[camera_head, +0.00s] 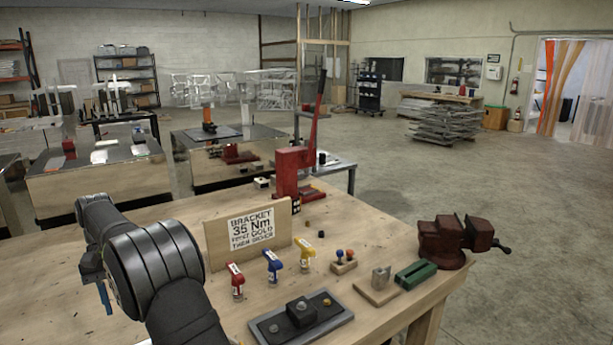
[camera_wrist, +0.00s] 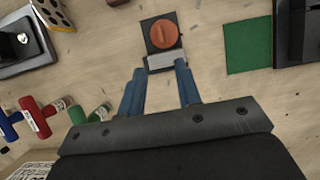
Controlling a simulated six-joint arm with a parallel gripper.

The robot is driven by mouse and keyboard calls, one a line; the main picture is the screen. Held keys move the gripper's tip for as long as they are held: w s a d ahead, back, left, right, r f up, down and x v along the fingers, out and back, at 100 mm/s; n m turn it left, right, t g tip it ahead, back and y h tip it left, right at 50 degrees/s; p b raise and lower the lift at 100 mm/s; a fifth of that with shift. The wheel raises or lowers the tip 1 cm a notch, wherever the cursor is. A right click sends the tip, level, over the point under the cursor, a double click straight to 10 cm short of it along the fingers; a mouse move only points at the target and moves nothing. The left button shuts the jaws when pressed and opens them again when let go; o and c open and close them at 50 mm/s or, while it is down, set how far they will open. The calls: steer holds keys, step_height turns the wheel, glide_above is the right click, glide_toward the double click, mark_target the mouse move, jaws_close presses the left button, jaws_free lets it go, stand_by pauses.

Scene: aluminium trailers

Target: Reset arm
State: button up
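My gripper (camera_wrist: 160,72) shows in the wrist view with two blue fingers spread apart. Bare wooden bench top shows between them, and I see nothing held. Past the fingertips lies a dark plate (camera_wrist: 150,27) with a round orange knob (camera_wrist: 165,35) and a silver block (camera_wrist: 166,62). I cannot tell whether the fingers touch the silver block. In the head view my arm rises over the left of the wooden bench (camera_head: 350,215). A small blue part shows beside it, but the fingertips are not clear there.
A sign board (camera_head: 247,238), red (camera_head: 236,281), blue (camera_head: 272,266) and yellow (camera_head: 305,253) handled tools, a dark fixture plate (camera_head: 302,320), a green block (camera_head: 415,274), a red vise (camera_head: 455,240) and a red lever press (camera_head: 296,165) stand on the bench. Its left surface looks mostly clear.

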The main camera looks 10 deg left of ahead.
steer(key=x, duration=1.4)
steer(key=m, duration=0.2)
steer(key=m+y, duration=0.1)
steer(key=m, duration=0.1)
steer(key=shift+w+g+y, duration=0.15)
steer(key=shift+g+y, duration=0.15)
steer(key=shift+g, duration=0.1)
steer(key=m, duration=0.2)
steer(key=m+y, duration=0.1)
steer(key=m, duration=0.1)
steer(key=shift+d+m+g+y, duration=0.15)
steer(key=shift+m+g+y, duration=0.15)
steer(key=m+y, duration=0.1)
steer(key=m, duration=0.3)
steer(key=shift+d+y, duration=0.1)
steer(key=shift+y, duration=0.2)
steer(key=m+y, duration=0.1)
steer(key=m, duration=0.2)
steer(key=shift+m+t, duration=0.4)
